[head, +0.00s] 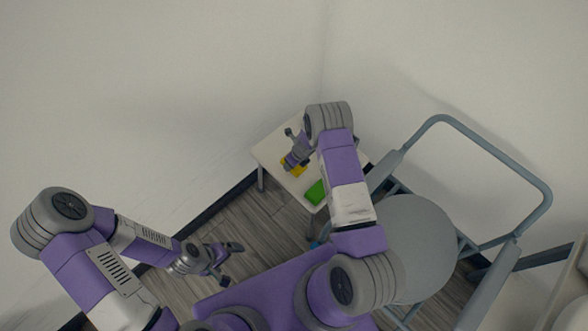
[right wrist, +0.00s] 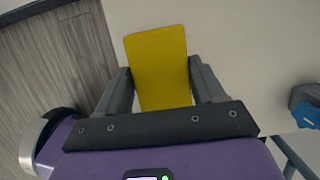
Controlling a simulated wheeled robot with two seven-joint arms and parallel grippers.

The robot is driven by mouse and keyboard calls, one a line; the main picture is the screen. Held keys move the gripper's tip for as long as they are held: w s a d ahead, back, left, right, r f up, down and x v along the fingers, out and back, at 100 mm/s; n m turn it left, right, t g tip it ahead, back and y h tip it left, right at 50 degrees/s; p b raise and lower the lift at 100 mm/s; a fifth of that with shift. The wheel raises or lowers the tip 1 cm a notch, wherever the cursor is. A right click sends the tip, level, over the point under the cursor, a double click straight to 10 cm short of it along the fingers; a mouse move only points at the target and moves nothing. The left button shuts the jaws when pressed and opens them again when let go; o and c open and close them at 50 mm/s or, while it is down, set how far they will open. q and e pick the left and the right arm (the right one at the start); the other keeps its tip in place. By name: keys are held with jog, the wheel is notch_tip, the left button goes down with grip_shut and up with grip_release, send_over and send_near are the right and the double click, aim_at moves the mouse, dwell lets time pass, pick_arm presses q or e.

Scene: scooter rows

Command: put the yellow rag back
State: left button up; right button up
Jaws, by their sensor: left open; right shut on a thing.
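The yellow rag (head: 293,167) shows at the small white table (head: 268,152) in the head view, partly hidden by my right gripper (head: 288,148). In the right wrist view the flat yellow rag (right wrist: 157,62) lies between the two fingers of my right gripper (right wrist: 160,88), which is shut on it. I cannot tell whether the rag touches the tabletop. My left gripper (head: 231,264) is open and empty, low over the floor at the left, away from the rag.
A green rag (head: 316,192) lies on the white table's near side. A blue thing (head: 319,241) is partly hidden below it. A grey chair-like frame with a round seat (head: 415,240) stands to the right. White walls meet behind the table. Wood floor (head: 205,235) is clear at left.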

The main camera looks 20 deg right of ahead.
notch_tip(320, 180, down, 4)
jog(key=shift+f+b, duration=0.25)
jog(key=shift+b, duration=0.45)
jog(key=shift+r, duration=0.1)
jog(key=o, duration=0.6)
jog(key=shift+f, duration=0.2)
jog(key=o, duration=0.4)
